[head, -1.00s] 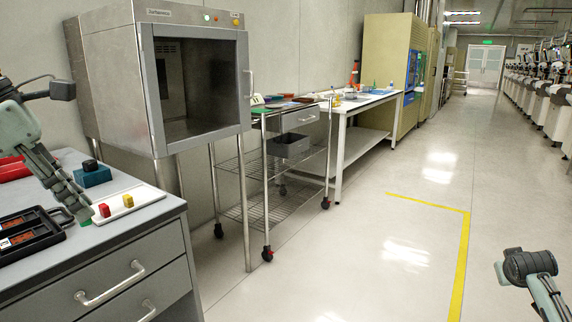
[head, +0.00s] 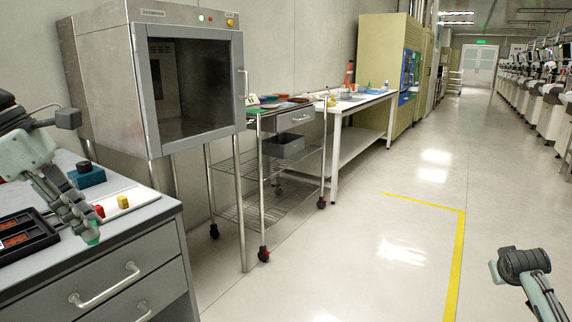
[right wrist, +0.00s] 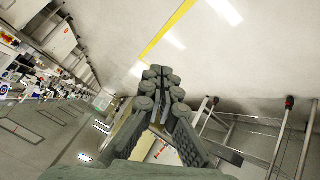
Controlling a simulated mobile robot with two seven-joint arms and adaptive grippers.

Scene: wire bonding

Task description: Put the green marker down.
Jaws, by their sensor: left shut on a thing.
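The green marker (head: 92,234) shows only as a small green patch at the fingertips of my left gripper (head: 82,220). That gripper is shut on it, and the fingers hide the rest. Marker and fingertips are over the grey worktop (head: 130,221), near its front edge; I cannot tell whether the marker touches it. A red marker (head: 99,211) and a yellow marker (head: 122,202) stand on a white board (head: 140,196) just beyond. My right gripper (right wrist: 161,75) looks shut and empty in the right wrist view, with fingertips together.
A black tray (head: 30,243) with orange-brown parts lies left of the left gripper. A blue block with a black knob (head: 87,176) stands behind. A steel oven cabinet (head: 150,80) and a wire cart (head: 270,180) stand beyond.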

